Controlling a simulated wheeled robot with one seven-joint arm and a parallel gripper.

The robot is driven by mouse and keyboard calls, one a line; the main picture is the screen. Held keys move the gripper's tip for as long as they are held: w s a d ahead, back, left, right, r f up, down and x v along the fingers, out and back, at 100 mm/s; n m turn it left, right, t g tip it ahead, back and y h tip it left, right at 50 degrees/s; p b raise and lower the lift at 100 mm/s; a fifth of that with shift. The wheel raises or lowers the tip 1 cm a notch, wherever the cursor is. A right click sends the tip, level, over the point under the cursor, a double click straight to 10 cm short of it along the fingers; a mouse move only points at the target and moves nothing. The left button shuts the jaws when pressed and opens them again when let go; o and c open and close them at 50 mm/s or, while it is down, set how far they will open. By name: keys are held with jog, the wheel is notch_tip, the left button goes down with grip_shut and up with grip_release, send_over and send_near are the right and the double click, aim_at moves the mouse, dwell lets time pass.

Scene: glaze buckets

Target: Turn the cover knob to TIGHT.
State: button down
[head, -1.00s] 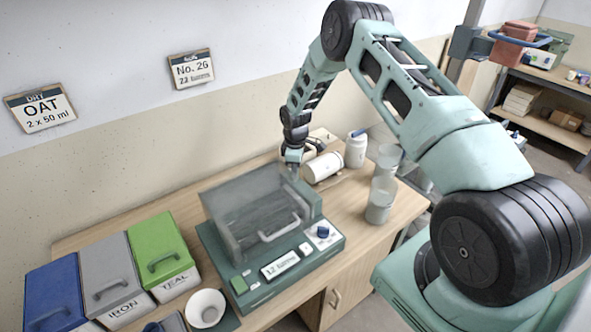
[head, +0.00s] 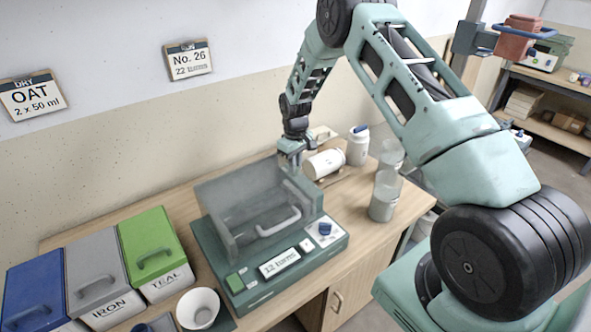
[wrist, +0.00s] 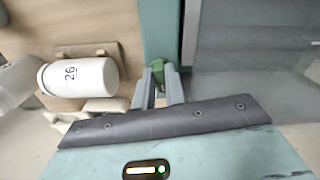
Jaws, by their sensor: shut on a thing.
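My gripper (wrist: 158,90) is shut on a small green knob (wrist: 157,70) at the edge of the teal machine (head: 235,285). The knob shows between the two fingers in the wrist view; its marks cannot be read. In the head view my gripper (head: 293,160) is at the machine's back right, and the knob is hidden there. The clear cover (head: 230,205) with its pale handle (head: 280,222) is down over the machine. I cannot tell the knob's setting.
A white jar marked 26 (wrist: 80,76) lies beside the machine; another white jar (head: 357,147) stands behind it. Glass beakers (head: 383,195) are at the right. A blue dial (head: 325,229) is on the front panel. Lidded bins (head: 150,245) and a white bowl (head: 198,308) are left.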

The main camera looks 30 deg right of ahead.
jog(key=shift+m+b, duration=0.55)
jog(key=shift+m, duration=0.45)
jog(key=c, duration=1.7)
grip_release()
jog(key=shift+r, duration=0.1)
